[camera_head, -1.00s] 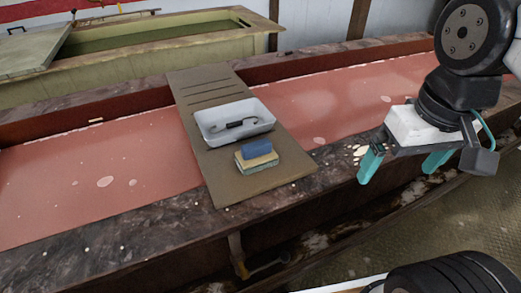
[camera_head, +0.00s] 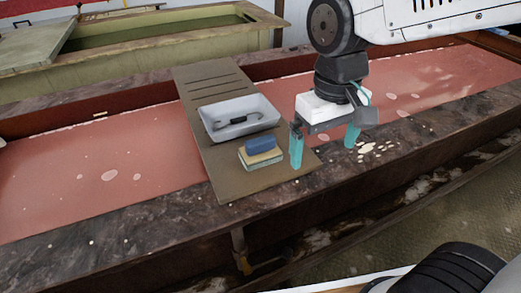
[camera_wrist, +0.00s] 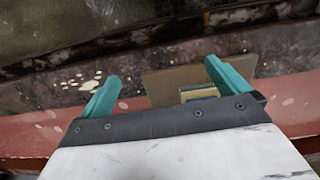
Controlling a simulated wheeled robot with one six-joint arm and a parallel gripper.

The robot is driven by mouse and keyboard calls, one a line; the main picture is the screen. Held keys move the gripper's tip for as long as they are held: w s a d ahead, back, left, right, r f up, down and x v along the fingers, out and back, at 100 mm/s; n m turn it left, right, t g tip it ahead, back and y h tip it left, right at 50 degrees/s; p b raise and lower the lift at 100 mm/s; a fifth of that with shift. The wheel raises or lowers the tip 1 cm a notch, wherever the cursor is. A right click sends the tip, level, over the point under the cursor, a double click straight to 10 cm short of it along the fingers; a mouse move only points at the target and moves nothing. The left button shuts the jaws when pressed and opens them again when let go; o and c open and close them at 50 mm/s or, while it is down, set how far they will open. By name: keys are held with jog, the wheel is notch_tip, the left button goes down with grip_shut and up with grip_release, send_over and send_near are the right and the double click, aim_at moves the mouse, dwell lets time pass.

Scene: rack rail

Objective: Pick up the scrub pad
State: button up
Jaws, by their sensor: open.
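The scrub pad, a small block with yellow and green layers (camera_head: 262,159), lies near the front end of a brown board (camera_head: 222,183). A blue block (camera_head: 259,146) rests on top of it. My gripper (camera_head: 323,155) is open and empty, to the right of the pad and apart from it, with its teal fingers pointing down. In the wrist view the yellow pad (camera_wrist: 198,91) shows just beyond my gripper's front edge, near the right finger and partly hidden by the gripper body.
A white tray (camera_head: 213,128) holding a dark curved item (camera_head: 238,121) stands on the board behind the pad. The board lies across a long red-floored trough (camera_head: 150,165) with a dark stone-like rim (camera_head: 165,225). A greenish tank (camera_head: 140,62) stands behind.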

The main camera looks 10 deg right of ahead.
aim_at(260, 140)
jog(key=shift+t+y, duration=0.3)
jog(key=shift+t, duration=0.6)
jog(key=w+a, duration=0.3)
jog(key=w+a+f, duration=0.1)
jog(key=w+a, duration=0.2)
jog(key=a, duration=0.1)
jog(key=w+a, duration=0.3)
jog(key=shift+w+a+f, duration=0.2)
jog(key=shift+w+f, duration=0.2)
jog(key=shift+f, duration=0.35)
jog(key=f, duration=0.4)
jog(key=w+f, duration=0.1)
jog(key=f, duration=0.2)
jog(key=shift+w, duration=0.1)
jog(key=shift+r, duration=0.1)
jog(key=c, duration=0.9)
jog(key=shift+r, duration=0.15)
